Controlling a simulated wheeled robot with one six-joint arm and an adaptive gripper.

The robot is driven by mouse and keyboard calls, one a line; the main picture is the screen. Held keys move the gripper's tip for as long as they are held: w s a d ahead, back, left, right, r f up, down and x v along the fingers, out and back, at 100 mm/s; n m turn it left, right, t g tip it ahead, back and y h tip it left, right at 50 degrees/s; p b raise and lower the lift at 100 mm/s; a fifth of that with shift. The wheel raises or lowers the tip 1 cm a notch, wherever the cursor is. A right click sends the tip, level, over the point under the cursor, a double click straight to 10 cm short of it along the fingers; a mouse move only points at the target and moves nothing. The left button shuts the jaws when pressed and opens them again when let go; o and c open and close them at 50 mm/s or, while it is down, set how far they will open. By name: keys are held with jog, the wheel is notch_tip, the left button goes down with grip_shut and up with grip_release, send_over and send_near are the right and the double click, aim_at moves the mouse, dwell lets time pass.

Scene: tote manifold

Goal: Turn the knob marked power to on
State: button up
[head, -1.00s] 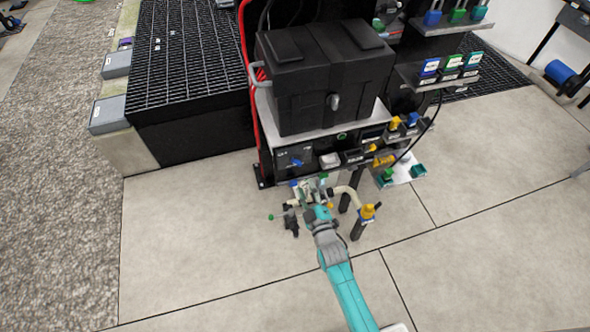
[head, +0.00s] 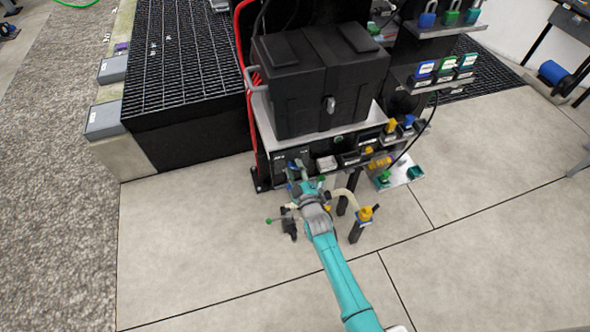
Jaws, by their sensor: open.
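A dark control panel (head: 282,157) with small, unreadable white marks sits at the front left of the equipment stand, under the large black box. The blue knob on this panel is hidden behind my gripper now. My gripper (head: 297,174) is at the lower front of the panel, with its fingers spread open. It appears to hold nothing. I cannot tell whether a finger touches the knob, and the knob's setting cannot be read.
The black box (head: 320,85) stands above the panel. Red hoses (head: 246,90) run along the stand's left side. Floor at left is clear.

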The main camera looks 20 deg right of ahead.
jog(key=shift+c, duration=0.3)
grip_shut()
jog(key=m, duration=0.4)
jog(key=shift+m, duration=0.4)
jog(key=m, duration=0.9)
jog(key=shift+m, duration=2.1)
